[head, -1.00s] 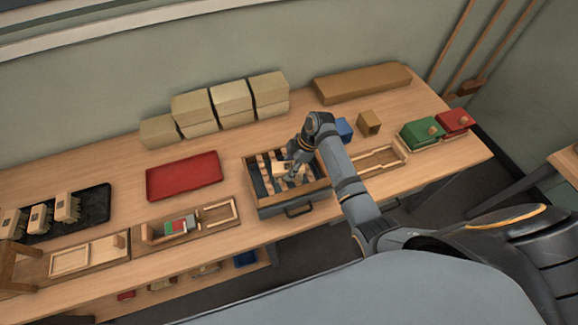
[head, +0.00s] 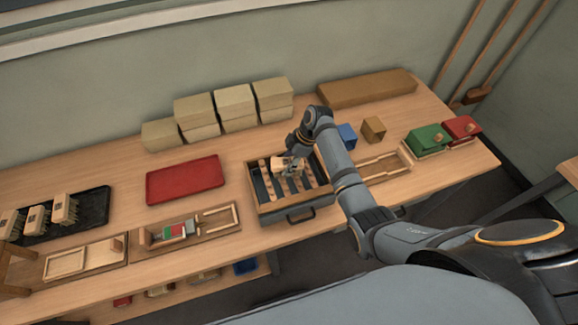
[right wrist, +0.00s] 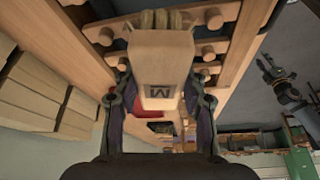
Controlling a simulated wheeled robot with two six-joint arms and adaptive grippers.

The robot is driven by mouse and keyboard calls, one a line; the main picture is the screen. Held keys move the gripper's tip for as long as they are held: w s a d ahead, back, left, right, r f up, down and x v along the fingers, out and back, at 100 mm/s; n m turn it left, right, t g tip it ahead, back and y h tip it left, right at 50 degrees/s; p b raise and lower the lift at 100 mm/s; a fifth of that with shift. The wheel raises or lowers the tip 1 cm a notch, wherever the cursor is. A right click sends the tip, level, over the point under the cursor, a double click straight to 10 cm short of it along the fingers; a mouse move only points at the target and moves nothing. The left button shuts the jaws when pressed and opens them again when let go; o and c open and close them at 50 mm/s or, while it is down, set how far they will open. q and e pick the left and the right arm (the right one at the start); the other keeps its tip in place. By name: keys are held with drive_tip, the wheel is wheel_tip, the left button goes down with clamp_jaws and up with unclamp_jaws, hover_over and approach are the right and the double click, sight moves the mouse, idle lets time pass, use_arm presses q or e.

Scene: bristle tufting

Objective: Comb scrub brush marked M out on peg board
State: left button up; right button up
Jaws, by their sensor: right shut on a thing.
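The scrub brush is a pale wooden block with a dark M on its face, plain in the right wrist view (right wrist: 160,88). Its pale bristle tufts point away from my wrist, among the pegs. My right gripper (head: 292,160) is shut on the block, one finger on each side. In the head view the brush (head: 281,165) is over the back part of the peg board (head: 263,208), a box with rows of wooden pegs. Whether bristles touch pegs is unclear. A dark arm, seemingly my left with its gripper (right wrist: 268,70), shows small at right in the wrist view.
A red tray (head: 185,180) lies left of the peg board. A black tray (head: 95,213) with several brushes is at far left. Blue and brown blocks (head: 373,129) stand right of my arm, with green and red boxes (head: 428,139) beyond. Stacked beige boxes (head: 228,97) line the back.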

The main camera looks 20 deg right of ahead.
drive_tip(key=shift+w+f+b, duration=0.1)
drive_tip(key=shift+w+b, duration=0.45)
drive_tip(key=shift+b, duration=0.1)
drive_tip(key=p, duration=0.2)
drive_tip(key=shift+s+r+p, duration=0.2)
drive_tip(key=shift+s+p, duration=0.1)
drive_tip(key=shift+p, duration=0.05)
drive_tip(key=shift+s, duration=0.2)
drive_tip(key=shift+s+f, duration=0.15)
drive_tip(key=shift+f, duration=0.05)
drive_tip(key=shift+s+r+p, duration=0.15)
drive_tip(key=shift+s+p, duration=0.1)
drive_tip(key=shift+p, duration=0.45)
drive_tip(key=shift+s+r+p, duration=0.1)
drive_tip(key=shift+s+p, duration=0.6)
drive_tip(key=shift+p, duration=0.2)
drive_tip(key=shift+w+f+b, duration=0.3)
drive_tip(key=shift+f+b, duration=0.05)
drive_tip(key=shift+f, duration=0.1)
drive_tip(key=shift+w+b, duration=0.45)
drive_tip(key=shift+w, duration=0.1)
drive_tip(key=shift+w+r, duration=0.1)
drive_tip(key=shift+r, duration=0.1)
